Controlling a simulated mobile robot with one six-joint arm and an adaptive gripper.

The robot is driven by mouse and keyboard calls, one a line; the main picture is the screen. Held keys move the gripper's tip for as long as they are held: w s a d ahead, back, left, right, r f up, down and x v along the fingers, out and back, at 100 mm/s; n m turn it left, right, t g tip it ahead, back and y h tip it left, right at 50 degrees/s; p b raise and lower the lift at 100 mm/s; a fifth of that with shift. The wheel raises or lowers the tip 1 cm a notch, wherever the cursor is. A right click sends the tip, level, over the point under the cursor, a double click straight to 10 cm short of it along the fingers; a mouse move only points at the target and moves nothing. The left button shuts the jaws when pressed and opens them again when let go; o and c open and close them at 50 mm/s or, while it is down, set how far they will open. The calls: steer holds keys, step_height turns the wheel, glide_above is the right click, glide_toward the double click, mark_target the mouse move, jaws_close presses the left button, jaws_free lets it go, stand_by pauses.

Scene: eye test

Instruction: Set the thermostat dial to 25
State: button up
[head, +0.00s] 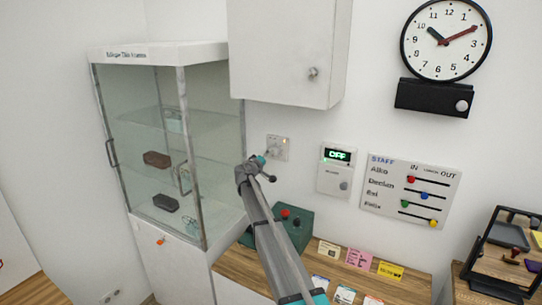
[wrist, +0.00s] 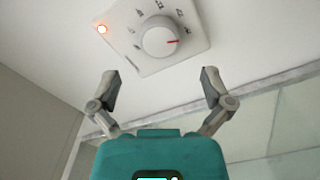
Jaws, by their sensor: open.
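The thermostat is a white square plate (head: 284,142) on the wall right of the glass cabinet. In the wrist view its plate (wrist: 189,52) is tilted and carries a round white dial (wrist: 159,40) with a red pointer mark toward the picture's right. Markings ring the dial, too small to read surely. An orange light (wrist: 101,29) glows at the plate's corner. My gripper (wrist: 160,84) is open and empty, its fingers apart below the dial in the picture, not touching it. In the head view my gripper (head: 261,166) is just in front of the plate and partly hides it.
A white wall cupboard (head: 283,50) hangs above the thermostat. The glass cabinet (head: 148,120) stands left. A panel reading OFF (head: 335,178) and a staff board (head: 405,206) are to the right. A green box with knobs (head: 300,234) sits on the wooden counter below.

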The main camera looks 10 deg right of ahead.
steer(key=v, duration=0.7)
steer(key=shift+d, duration=0.1)
steer(key=s+d+f+m+g+y, duration=0.1)
steer(key=s+d+f+m+g, duration=0.35)
steer(key=s, duration=0.75)
steer(key=s+d+f+m+g+y, duration=0.1)
steer(key=s+d+f+g, duration=0.55)
steer(key=s, duration=0.65)
steer(key=s+a+f+g+y, duration=0.1)
steer(key=s+f+y, duration=0.1)
steer(key=s, duration=0.6)
steer(key=s+a+f+g+y, duration=0.1)
steer(key=s+f+y, duration=0.2)
steer(key=s, duration=0.6)
steer(key=s+f+g+y, duration=0.1)
steer(key=s+f+y, duration=0.2)
steer(key=s, duration=0.6)
steer(key=shift+a+g+y, duration=0.3)
steer(key=shift+a, duration=0.1)
